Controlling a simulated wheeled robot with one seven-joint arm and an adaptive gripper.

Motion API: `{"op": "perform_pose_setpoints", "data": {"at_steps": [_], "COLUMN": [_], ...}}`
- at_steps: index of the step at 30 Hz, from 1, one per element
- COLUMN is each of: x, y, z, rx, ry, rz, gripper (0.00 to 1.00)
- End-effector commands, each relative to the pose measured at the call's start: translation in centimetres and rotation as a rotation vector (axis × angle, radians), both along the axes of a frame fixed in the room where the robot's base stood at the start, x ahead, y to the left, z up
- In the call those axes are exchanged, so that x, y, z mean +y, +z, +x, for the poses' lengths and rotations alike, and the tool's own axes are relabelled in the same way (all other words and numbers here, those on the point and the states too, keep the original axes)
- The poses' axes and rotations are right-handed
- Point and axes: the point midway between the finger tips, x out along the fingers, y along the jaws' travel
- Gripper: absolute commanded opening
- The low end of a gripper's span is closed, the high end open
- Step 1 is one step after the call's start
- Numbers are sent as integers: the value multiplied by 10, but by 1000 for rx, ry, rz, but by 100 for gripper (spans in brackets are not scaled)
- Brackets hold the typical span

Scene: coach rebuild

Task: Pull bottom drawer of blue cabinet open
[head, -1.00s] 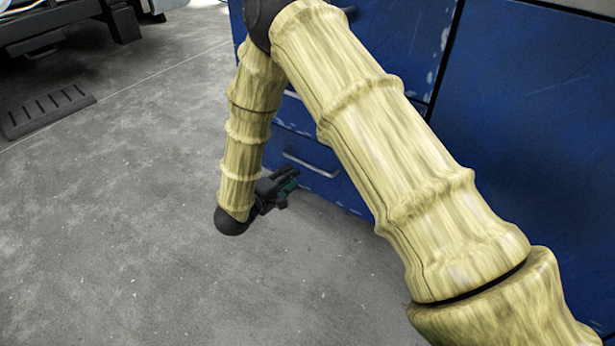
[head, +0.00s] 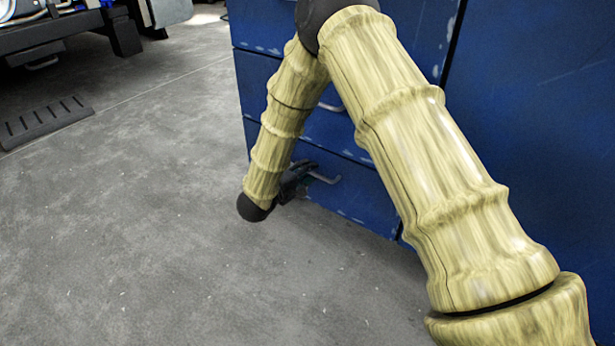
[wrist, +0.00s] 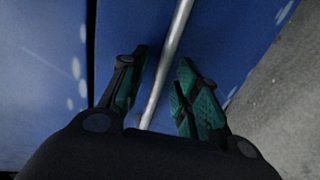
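The blue cabinet has several drawers, and its bottom drawer (head: 353,192) is the lowest front, just above the floor. Its metal bar handle (head: 324,178) shows to the right of my gripper (head: 297,178) in the head view. In the wrist view the handle (wrist: 168,62) runs lengthwise between the two green-padded fingers of my gripper (wrist: 163,95). The fingers are apart, with gaps visible beside the bar. The drawer front (wrist: 215,35) fills the area behind them. The drawer looks flush with the cabinet in the head view. My arm hides part of the cabinet.
Grey concrete floor (head: 130,230) is open to the left and in front of the cabinet. A dark slotted floor plate (head: 45,122) lies at the left. Dark machinery (head: 50,35) stands at the upper left. A large blue panel (head: 545,130) is at the right.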

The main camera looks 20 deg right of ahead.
Motion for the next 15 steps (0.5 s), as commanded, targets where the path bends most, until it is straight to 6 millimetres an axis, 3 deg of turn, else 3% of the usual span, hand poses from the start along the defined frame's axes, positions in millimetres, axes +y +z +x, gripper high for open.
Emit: {"op": "perform_pose_setpoints", "data": {"at_steps": [14,15], "x": [-8,-8], "y": [-1,-1], "z": [6,6], "rx": [-1,-1], "ry": [0,0], "rz": [0,0], "gripper": [32,24]}}
